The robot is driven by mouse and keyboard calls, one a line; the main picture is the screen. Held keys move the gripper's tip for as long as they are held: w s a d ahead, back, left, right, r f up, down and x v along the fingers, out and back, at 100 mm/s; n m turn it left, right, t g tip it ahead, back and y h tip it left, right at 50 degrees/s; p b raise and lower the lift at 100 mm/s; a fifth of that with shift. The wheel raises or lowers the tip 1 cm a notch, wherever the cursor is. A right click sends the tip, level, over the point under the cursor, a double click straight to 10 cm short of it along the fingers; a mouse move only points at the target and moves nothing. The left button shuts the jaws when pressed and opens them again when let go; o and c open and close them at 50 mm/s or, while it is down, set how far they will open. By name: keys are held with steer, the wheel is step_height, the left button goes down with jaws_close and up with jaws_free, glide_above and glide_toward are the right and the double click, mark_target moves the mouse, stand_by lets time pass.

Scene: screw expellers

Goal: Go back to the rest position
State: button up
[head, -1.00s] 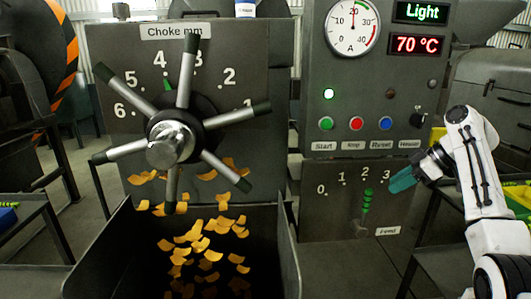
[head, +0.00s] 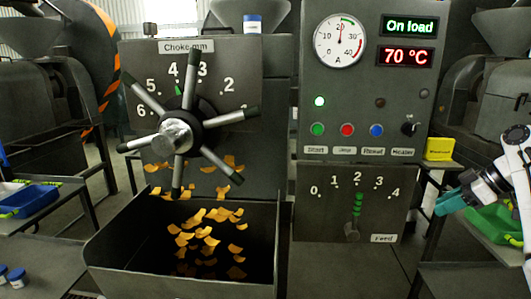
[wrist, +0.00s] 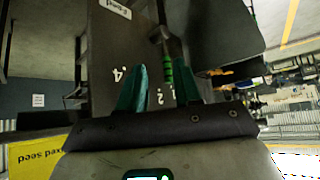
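My gripper (head: 447,203) is at the right edge of the head view, to the right of the feed panel and clear of it. In the wrist view my gripper (wrist: 161,78) has its two teal fingers apart with nothing held between them. The feed lever (head: 356,207) has a green grip and stands under the 2 on its scale. It also shows in the wrist view (wrist: 168,70), beyond the fingers. The control panel (head: 350,100) reads "On load" and 70 °C, with a green lamp lit.
The choke handwheel (head: 175,136) stands above an open bin (head: 115,252) with orange flakes. A yellow box (head: 439,149) and a green crate (head: 495,222) are near my arm at right. A blue tray (head: 30,200) and blue-lidded jars (head: 15,275) are at left.

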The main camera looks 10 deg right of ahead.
steer(key=s+a+f+m+g, duration=0.1)
steer(key=a+f, duration=0.5)
steer(key=f, duration=0.2)
steer(key=s+a+f+m, duration=0.1)
steer(key=a+f, duration=0.5)
steer(key=f, duration=0.3)
steer(key=s+a+f+m+g+h, duration=0.1)
steer(key=s+a+f+m+g, duration=0.1)
steer(key=s+a+f, duration=0.85)
steer(key=s+a+f+m+h, duration=0.1)
steer(key=s+a+f, duration=0.1)
steer(key=s, duration=0.3)
steer(key=s+a+f+m+g, duration=0.1)
steer(key=s+a+f, duration=0.1)
steer(key=s, duration=0.2)
steer(key=s+a+f+m+h, duration=0.1)
steer(key=s+a+f, duration=0.15)
steer(key=s, duration=0.25)
steer(key=s+r+m+g+h, duration=0.1)
steer(key=s+h, duration=0.1)
steer(key=s, duration=1.1)
steer(key=shift+d, duration=0.15)
